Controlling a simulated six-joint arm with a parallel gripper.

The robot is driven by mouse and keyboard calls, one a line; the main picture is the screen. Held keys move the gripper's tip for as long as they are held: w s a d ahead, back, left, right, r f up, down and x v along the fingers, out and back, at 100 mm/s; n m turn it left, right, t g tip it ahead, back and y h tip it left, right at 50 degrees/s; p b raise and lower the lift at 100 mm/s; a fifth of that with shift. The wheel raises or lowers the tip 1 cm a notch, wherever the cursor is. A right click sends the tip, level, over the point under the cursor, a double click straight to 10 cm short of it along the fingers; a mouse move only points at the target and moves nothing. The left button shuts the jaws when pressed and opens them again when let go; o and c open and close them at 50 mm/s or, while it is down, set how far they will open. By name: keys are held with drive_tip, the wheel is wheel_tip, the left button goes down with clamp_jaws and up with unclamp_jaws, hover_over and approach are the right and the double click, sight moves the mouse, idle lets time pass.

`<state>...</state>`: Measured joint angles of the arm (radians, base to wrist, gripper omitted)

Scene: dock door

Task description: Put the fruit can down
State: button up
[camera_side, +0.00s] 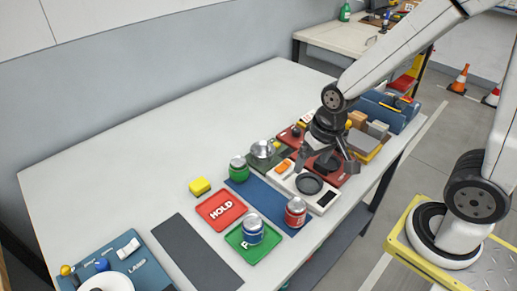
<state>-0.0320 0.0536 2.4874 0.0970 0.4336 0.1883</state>
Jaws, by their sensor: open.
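Three cans show, and their labels are too small to read, so I cannot tell which is the fruit can. A blue can (253,230) stands upright on a green tray (236,241). A red can (296,212) stands upright on the near end of a blue mat (262,200). A green can (239,169) stands at the mat's far end. My gripper (326,165) is open at the right side of the table, over a red tray with a dark round thing, apart from all three cans. No can shows between its fingers.
A red HOLD tray (221,210) lies empty beside the mat. A white device with a dark round plate (310,184) stands below my gripper. A yellow block (200,187), a metal pot (262,149) and a dark grey mat (195,252) are nearby.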

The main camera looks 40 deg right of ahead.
drive_tip(key=d+n, duration=0.1)
drive_tip(key=s+n, duration=0.1)
drive_tip(key=shift+d+n+t+h, duration=0.3)
drive_tip(key=shift+d+n, duration=0.05)
drive_tip(key=shift+n, duration=0.05)
